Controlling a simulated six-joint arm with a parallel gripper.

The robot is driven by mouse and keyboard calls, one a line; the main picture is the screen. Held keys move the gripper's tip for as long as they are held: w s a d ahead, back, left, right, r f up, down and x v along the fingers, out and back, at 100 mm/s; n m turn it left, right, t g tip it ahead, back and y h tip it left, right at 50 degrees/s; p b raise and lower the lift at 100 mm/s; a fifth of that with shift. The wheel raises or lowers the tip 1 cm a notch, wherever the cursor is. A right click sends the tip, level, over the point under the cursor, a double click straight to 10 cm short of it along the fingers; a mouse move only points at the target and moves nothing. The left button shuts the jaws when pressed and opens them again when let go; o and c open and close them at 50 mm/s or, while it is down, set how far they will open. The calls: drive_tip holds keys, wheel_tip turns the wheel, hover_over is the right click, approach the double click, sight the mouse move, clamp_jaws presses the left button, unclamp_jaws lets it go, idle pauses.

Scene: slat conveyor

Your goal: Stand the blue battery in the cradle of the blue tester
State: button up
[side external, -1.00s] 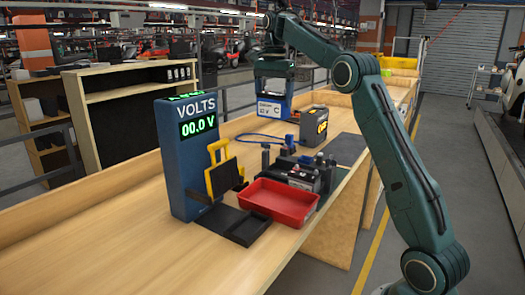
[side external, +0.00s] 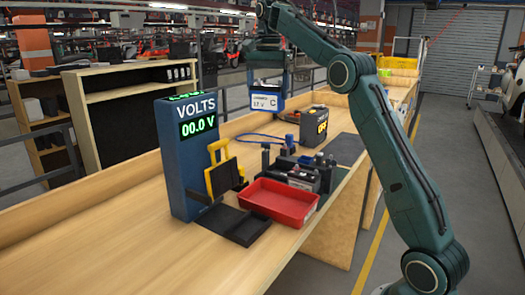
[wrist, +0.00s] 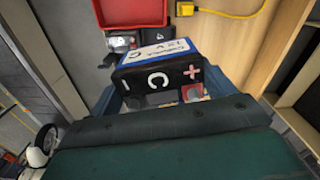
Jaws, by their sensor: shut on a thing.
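The blue battery (side external: 265,102), with a white label and a letter C, hangs in my gripper (side external: 268,84) well above the bench. In the wrist view the battery (wrist: 155,60) shows its dark top with minus, C and plus marks, between my fingers. The blue tester (side external: 184,160) stands upright on the bench at the left and reads 00.0 V. Its black cradle (side external: 232,222) sits low at its front right, apart from the battery. A yellow frame with a dark plate (side external: 222,174) stands at the cradle's back.
A red tray (side external: 280,203) lies right of the cradle. Behind it are a dark battery (side external: 307,177) and several small dark items. Another dark battery with a yellow label (side external: 315,124) stands farther back, near a blue cable (side external: 262,136). The bench's front left (side external: 110,235) is clear.

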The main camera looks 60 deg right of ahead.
drive_tip(key=s+a+n, duration=0.4)
drive_tip(key=a+n, duration=0.4)
drive_tip(key=a, duration=0.2)
drive_tip(key=s+a+n, duration=0.3)
drive_tip(key=a+n, duration=0.5)
drive_tip(key=a, duration=0.2)
wheel_tip(320, 180, down, 16)
drive_tip(key=shift+s, duration=0.1)
drive_tip(key=shift+f, duration=3.35)
drive_tip(key=shift+f, duration=1.45)
drive_tip(key=o, duration=1.1)
drive_tip(key=shift+c, duration=0.2)
drive_tip(key=shift+r, duration=0.1)
